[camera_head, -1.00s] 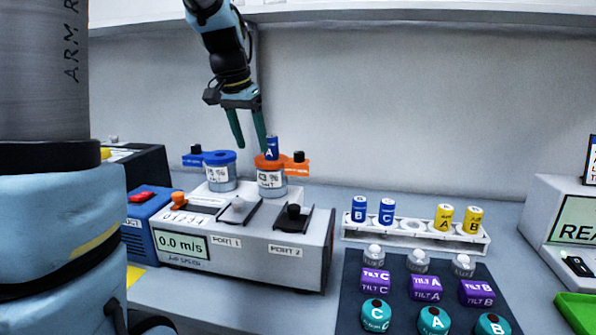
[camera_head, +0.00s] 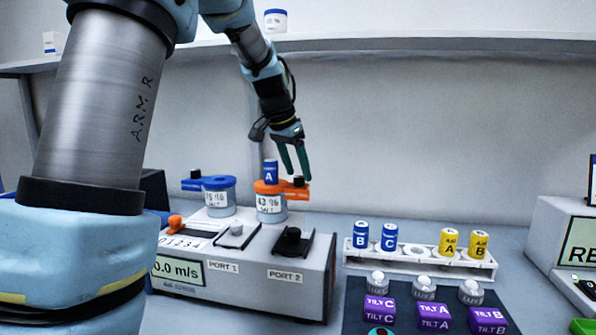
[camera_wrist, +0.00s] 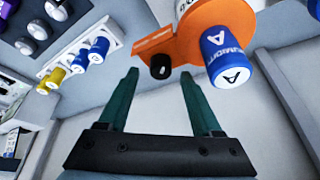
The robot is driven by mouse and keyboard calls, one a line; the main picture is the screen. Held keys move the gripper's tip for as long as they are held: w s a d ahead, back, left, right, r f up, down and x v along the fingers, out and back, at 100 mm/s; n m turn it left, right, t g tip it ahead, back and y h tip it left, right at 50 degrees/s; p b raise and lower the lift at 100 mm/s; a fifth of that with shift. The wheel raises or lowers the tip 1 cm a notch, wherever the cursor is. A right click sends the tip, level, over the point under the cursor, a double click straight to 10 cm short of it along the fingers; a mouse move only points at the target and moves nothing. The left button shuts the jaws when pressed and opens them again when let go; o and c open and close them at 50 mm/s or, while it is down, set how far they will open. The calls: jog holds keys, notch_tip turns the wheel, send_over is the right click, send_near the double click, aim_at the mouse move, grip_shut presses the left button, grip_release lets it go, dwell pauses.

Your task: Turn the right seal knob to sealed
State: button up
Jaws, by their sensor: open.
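The right jar (camera_head: 270,203) stands on the grey two-port unit (camera_head: 245,278) and has an orange lid (camera_head: 268,187) with an arm to the right. A black seal knob (camera_head: 299,181) is on that arm; in the wrist view the knob (camera_wrist: 161,67) appears between the fingertips. A blue cylinder marked A (camera_head: 270,171) stands upright in the lid. My gripper (camera_head: 297,176) is open and empty, pointing down at the knob. Its fingertips also show in the wrist view (camera_wrist: 159,73); I cannot tell if they touch the knob.
A left jar with a blue lid (camera_head: 219,183) stands beside it. A white rack (camera_head: 360,257) with blue and yellow cylinders stands at right, behind a dark mat (camera_head: 354,300) with knobs and purple blocks. The counter between unit and rack is clear.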

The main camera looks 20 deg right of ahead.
jog(key=shift+w+d+f, duration=0.1)
jog(key=shift+d+f, duration=0.05)
jog(key=shift+f, duration=0.5)
grip_shut()
